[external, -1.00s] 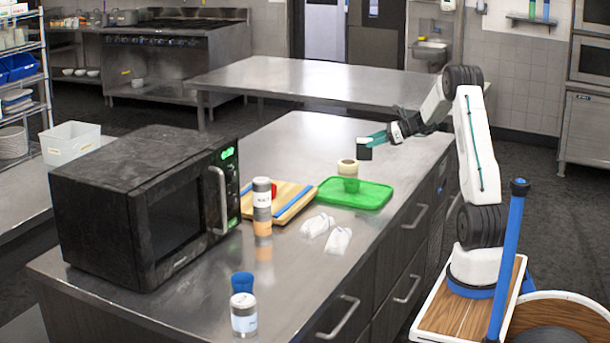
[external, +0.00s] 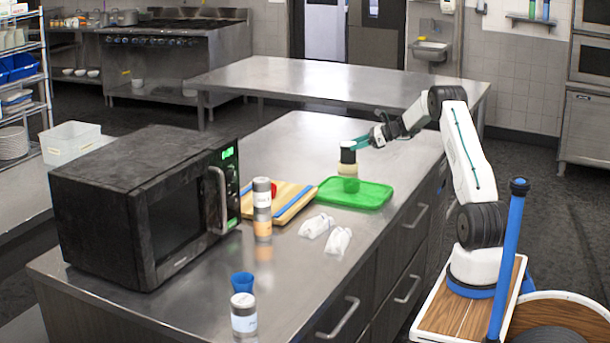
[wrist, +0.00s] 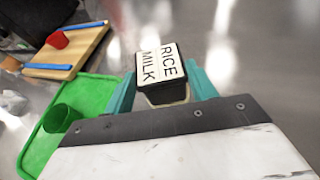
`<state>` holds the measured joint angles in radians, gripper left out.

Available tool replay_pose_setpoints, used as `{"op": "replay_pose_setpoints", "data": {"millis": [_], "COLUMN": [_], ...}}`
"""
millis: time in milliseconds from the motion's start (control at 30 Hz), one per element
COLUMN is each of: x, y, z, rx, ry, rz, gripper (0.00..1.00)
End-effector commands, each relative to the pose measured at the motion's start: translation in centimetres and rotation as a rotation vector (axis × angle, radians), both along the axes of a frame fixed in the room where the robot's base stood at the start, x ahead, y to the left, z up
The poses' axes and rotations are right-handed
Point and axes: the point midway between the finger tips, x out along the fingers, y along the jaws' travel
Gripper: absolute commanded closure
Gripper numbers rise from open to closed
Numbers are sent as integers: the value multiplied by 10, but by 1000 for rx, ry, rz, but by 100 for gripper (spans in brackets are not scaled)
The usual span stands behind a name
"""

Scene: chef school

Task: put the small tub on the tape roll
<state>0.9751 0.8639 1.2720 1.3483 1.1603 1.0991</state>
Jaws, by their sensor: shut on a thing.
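The small tub (external: 348,155) is dark, with a white lid label reading RICE MILK in the wrist view (wrist: 160,64). My gripper (external: 358,143) is shut on it, its teal fingers on either side of the tub in the wrist view (wrist: 163,90). The tape roll (external: 347,170) is cream coloured and directly below the tub in the external view. A pale edge of it shows under the tub in the wrist view. I cannot tell whether the tub touches the roll or hangs just above it.
A green tray (external: 370,195) with a green cup (wrist: 60,118) is beside the roll. A wooden board (external: 270,203) with a red item and blue strips lies left. White wrapped items (external: 338,240), a stacked can (external: 262,195) and a microwave (external: 140,205) are nearer. The counter behind is clear.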

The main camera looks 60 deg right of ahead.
Motion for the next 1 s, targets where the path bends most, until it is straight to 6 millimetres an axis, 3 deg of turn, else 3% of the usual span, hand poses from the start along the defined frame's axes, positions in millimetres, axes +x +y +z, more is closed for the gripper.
{"op": "replay_pose_setpoints", "data": {"millis": [200, 233, 300, 667, 1000], "x": [0, 0, 0, -2, -58], "y": [0, 0, 0, -1, -22], "z": [-3, -3, -3, 2, 26], "rx": [0, 0, 0, 0, -1], "ry": [-1, 0, 0, -1, -1], "rz": [0, 0, 0, -1, -3], "gripper": [72, 38, 22, 22, 22]}}
